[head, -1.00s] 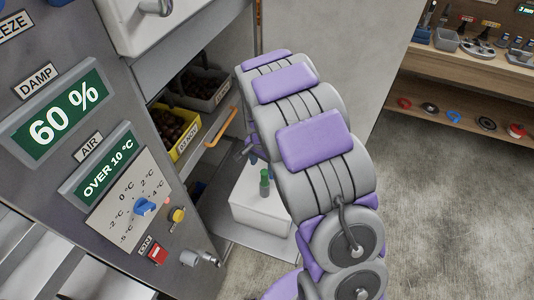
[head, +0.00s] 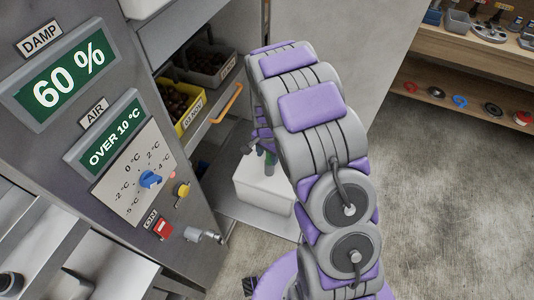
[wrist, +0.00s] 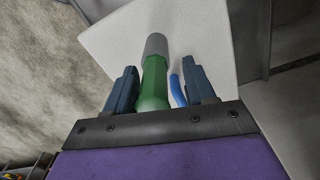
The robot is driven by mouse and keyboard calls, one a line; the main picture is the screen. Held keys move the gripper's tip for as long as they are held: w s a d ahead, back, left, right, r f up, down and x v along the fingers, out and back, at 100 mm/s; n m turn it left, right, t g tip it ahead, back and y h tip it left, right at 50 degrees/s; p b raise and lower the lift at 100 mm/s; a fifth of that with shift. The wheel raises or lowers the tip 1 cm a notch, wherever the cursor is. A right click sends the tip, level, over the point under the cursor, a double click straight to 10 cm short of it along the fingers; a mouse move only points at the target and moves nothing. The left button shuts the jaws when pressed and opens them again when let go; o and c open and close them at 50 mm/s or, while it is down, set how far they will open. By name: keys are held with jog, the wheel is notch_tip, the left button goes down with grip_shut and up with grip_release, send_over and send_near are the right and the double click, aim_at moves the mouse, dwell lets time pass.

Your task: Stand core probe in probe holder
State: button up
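A green handle with a grey end (wrist: 155,80), which looks like the core probe, lies between the two dark blue fingers of my gripper (wrist: 160,85) in the wrist view. Gaps show on both sides of it, so my gripper looks open around it. A small curved blue piece (wrist: 177,90) lies beside the right finger. In the head view the green handle (head: 270,158) is at the top of a white box (head: 262,190), partly hidden by my gripper (head: 264,142). I cannot make out the probe holder for certain.
A steel cabinet with a dial panel (head: 135,172) stands at the left. A yellow crate (head: 188,118) of chestnuts and a grey crate (head: 212,75) sit on its shelves, by an orange handle (head: 228,103). Wooden shelves (head: 470,75) stand at the right over open floor.

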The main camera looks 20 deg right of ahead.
jog(key=shift+d, duration=0.8)
jog(key=c, duration=0.5)
jog(key=shift+c, duration=1.2)
jog(key=shift+a, duration=0.25)
jog(key=shift+c, duration=0.8)
jog(key=o, duration=0.5)
jog(key=shift+a, duration=0.4)
jog(key=c, duration=0.3)
jog(key=shift+d, duration=0.3)
grip_shut()
jog(key=shift+d, duration=0.25)
jog(key=shift+a, duration=0.1)
jog(key=shift+a+r, duration=0.15)
jog(key=shift+a, duration=0.15)
